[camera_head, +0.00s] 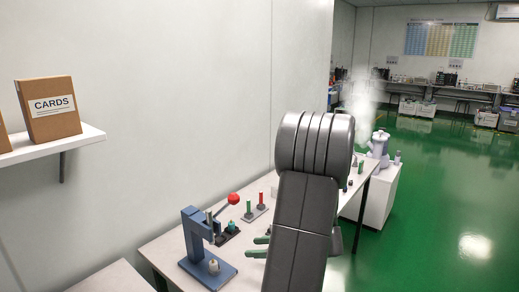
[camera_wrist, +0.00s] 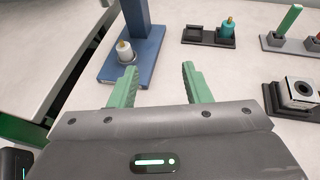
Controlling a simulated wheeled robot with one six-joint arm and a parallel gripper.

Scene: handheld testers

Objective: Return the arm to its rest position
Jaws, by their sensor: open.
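My gripper (camera_wrist: 160,67) is open, with two green fingers apart and nothing between them. In the head view my gripper (camera_head: 258,246) shows only as green fingertips above the workbench, because my dark arm hides the rest. It is to the right of the blue press (camera_head: 193,238), which has a lever with a red ball. In the wrist view the fingers point toward the bench, and the left finger is close to the base of the press (camera_wrist: 113,72). A small white cylinder with a brass top (camera_wrist: 124,51) stands on that base.
A black two-place holder (camera_wrist: 208,43) carries a teal piece (camera_wrist: 228,29) in its right place. A grey rack (camera_wrist: 277,42) with green and red sticks stands farther right. A black fixture holds a silver block (camera_wrist: 300,92). A wall shelf (camera_head: 50,147) with a CARDS box (camera_head: 48,112) is at left.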

